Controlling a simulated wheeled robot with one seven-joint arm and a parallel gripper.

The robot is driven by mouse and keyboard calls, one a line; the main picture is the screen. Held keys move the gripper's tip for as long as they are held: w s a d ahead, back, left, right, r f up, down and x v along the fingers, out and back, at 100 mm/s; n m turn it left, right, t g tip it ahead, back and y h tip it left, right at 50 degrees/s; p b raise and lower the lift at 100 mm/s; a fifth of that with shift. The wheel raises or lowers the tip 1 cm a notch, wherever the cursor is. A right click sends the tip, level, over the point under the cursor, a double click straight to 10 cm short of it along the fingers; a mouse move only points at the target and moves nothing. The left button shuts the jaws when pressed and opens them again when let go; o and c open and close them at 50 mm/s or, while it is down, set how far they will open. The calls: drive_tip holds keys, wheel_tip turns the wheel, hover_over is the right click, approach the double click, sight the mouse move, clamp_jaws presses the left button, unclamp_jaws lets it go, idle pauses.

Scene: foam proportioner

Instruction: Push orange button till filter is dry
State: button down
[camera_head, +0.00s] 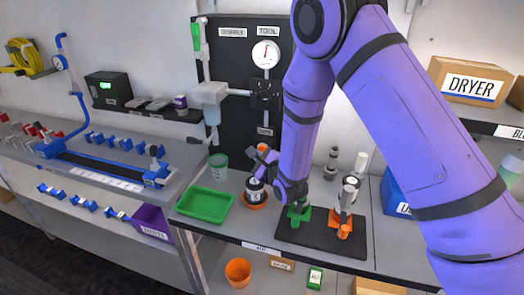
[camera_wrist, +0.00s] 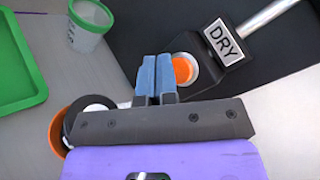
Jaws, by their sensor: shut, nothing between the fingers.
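The orange button (camera_wrist: 182,69) sits in a pale round ring beside a "DRY" label (camera_wrist: 223,40) in the wrist view. My gripper (camera_wrist: 157,76) is shut and empty, its blue fingertips side by side just left of the button in that view. I cannot tell whether they touch the ring. In the head view my gripper (camera_head: 264,157) is low at the front of the black panel, near a small orange spot (camera_head: 264,147) that looks like the button. A black-and-white round part, possibly the filter (camera_head: 255,188), sits in an orange dish (camera_head: 255,204); my gripper's body partly hides it in the wrist view.
A green tray (camera_head: 204,206) and a green-rimmed cup (camera_head: 218,164) stand left of the dish. A black mat (camera_head: 310,238) with green and orange stands lies to the right. The black panel (camera_head: 232,66) carries a gauge (camera_head: 266,54). A "DRYER" box (camera_head: 468,83) is on the right shelf.

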drive_tip(key=shift+s, duration=0.1)
drive_tip(key=shift+s+a, duration=0.3)
drive_tip(key=shift+s, duration=0.45)
drive_tip(key=shift+s+a, duration=0.3)
drive_tip(key=shift+s, duration=0.5)
drive_tip(key=shift+s+a, duration=0.3)
drive_tip(key=shift+s, duration=0.45)
drive_tip(key=s+d+r+n+g+h, duration=0.2)
drive_tip(key=d+r+n, duration=0.3)
drive_tip(key=d+r, duration=0.45)
drive_tip(key=s+d+r+n+g+h, duration=0.3)
drive_tip(key=d+r+n, duration=0.35)
drive_tip(key=r, duration=0.55)
drive_tip(key=s+d+r+n+g+h, duration=0.1)
drive_tip(key=s+d+r+n, duration=0.1)
drive_tip(key=s, duration=0.7)
drive_tip(key=s+d+r+n+g, duration=0.2)
drive_tip(key=s+d+r+n, duration=0.1)
drive_tip(key=s+d, duration=0.4)
drive_tip(key=s+d+r+n+g+h, duration=0.1)
drive_tip(key=s+d+r+n+g, duration=0.1)
drive_tip(key=s, duration=0.9)
drive_tip(key=d+r+n, duration=0.1)
drive_tip(key=d+n, duration=0.1)
drive_tip(key=shift+s+d+h, duration=0.15)
drive_tip(key=shift+d+h, duration=0.15)
drive_tip(key=shift+d, duration=0.05)
